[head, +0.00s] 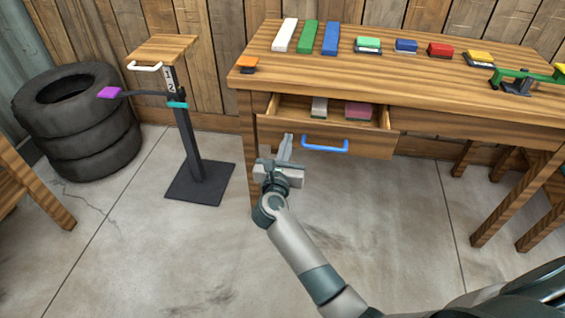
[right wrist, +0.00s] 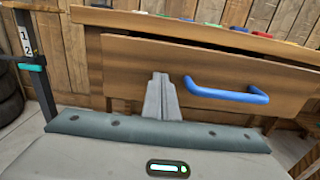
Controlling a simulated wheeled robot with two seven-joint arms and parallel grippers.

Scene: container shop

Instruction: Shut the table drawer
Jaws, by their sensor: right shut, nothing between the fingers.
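The wooden table drawer (head: 375,144) stands pulled out from under the table top (head: 400,75), with its inside showing. It has a blue bar handle (head: 325,146) on its front. Inside lie a pale greenish block (head: 319,107) and a pink block (head: 358,110). My right gripper (head: 286,148) is shut and empty, just in front of the drawer front and left of the handle. In the right wrist view the closed fingers (right wrist: 160,97) point at the drawer front (right wrist: 135,75), beside the left end of the handle (right wrist: 228,94). I cannot tell whether they touch it. My left gripper is not in view.
A post stand (head: 187,140) with a small wooden top and a tire stack (head: 85,120) are at the left. The floor in front is clear.

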